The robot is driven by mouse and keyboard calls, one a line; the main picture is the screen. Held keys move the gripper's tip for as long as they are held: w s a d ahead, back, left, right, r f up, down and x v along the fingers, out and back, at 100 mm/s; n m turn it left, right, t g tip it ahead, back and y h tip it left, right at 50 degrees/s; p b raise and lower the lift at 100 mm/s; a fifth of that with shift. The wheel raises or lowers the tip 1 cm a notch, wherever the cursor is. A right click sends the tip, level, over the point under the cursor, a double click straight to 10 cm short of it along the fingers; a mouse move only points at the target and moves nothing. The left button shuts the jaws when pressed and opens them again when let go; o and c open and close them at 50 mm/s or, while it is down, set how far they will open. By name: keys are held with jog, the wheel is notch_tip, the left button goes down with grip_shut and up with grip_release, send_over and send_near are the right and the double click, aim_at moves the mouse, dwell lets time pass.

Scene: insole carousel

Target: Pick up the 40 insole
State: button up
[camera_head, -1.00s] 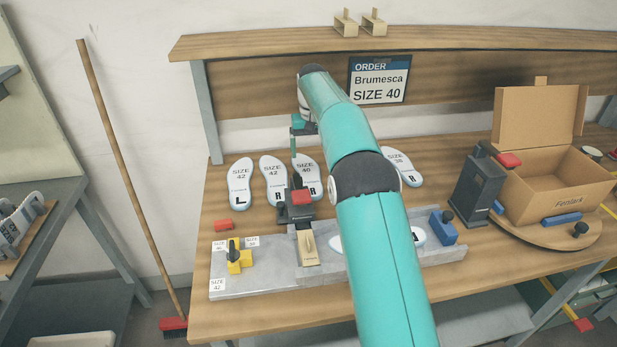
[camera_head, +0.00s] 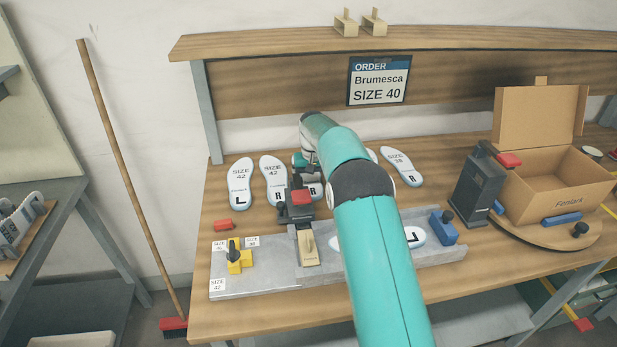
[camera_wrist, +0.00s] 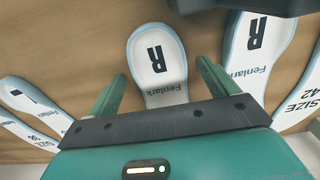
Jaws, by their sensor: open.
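The 40 insole (camera_head: 317,190), white with a pale blue edge, lies on the bench, mostly hidden behind my arm in the head view. In the wrist view an insole marked R (camera_wrist: 157,50), which fits the 40 by its place, lies between my gripper's fingers. My gripper (camera_wrist: 161,70) is open, one finger on either side of it, and I see no contact. How high the fingers are above the bench is hard to tell. The order sign (camera_head: 378,81) reads Brumesca SIZE 40.
Two size 42 insoles (camera_head: 241,184) (camera_head: 273,180) lie left, and a size 38 insole (camera_head: 401,166) right. A black and red clamp (camera_head: 301,203) stands close in front. A grey fixture (camera_head: 280,283) spans the bench front. An open carton (camera_head: 560,190) and black post (camera_head: 478,190) are right.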

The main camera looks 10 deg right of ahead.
jog(key=c, duration=1.1)
jog(key=shift+r, duration=0.1)
